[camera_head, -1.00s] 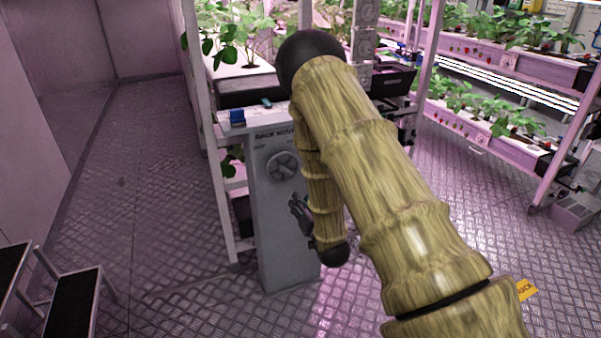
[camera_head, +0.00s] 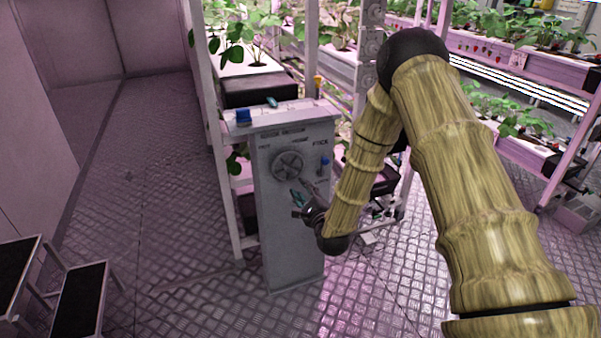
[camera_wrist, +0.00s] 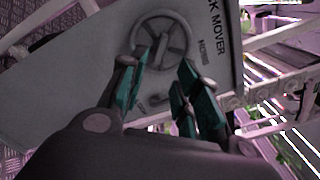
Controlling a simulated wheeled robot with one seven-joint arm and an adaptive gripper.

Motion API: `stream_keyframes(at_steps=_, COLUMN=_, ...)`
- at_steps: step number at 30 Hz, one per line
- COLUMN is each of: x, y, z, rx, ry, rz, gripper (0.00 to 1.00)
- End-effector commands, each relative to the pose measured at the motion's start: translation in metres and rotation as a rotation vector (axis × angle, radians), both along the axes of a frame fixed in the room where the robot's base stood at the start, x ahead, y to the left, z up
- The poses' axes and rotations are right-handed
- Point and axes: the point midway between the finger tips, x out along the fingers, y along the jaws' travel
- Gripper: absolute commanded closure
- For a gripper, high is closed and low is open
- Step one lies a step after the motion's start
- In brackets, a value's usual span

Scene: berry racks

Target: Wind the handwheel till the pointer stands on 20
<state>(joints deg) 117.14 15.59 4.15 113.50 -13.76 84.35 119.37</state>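The handwheel (camera_head: 287,166), a grey spoked wheel, is on the upper front face of a grey pedestal (camera_head: 290,240) lettered as a rack mover. In the wrist view the wheel (camera_wrist: 160,42) lies just beyond my fingertips. My gripper (camera_head: 303,192) is just below and right of the wheel in the head view. Its teal-padded fingers show apart with nothing between them in the wrist view (camera_wrist: 165,75). Whether a fingertip touches the rim I cannot tell. I cannot make out a pointer or the number 20.
A blue knob (camera_head: 325,161) sits right of the wheel, and a blue object (camera_head: 243,117) lies on the pedestal's top. Plant racks stand behind and right. A step stool (camera_head: 80,300) is at the lower left. The floor left of the pedestal is clear.

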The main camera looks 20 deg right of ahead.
Motion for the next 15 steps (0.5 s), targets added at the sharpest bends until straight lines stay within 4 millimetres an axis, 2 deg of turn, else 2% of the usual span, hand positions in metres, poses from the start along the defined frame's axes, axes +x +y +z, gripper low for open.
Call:
stream_keyframes(at_steps=8, x=0.019, y=0.003, z=0.001, rx=0.024, ry=-0.002, rz=0.003, gripper=0.68)
stream_keyframes(at_steps=15, x=0.058, y=0.004, z=0.002, rx=0.023, ry=-0.004, rz=0.004, gripper=0.68)
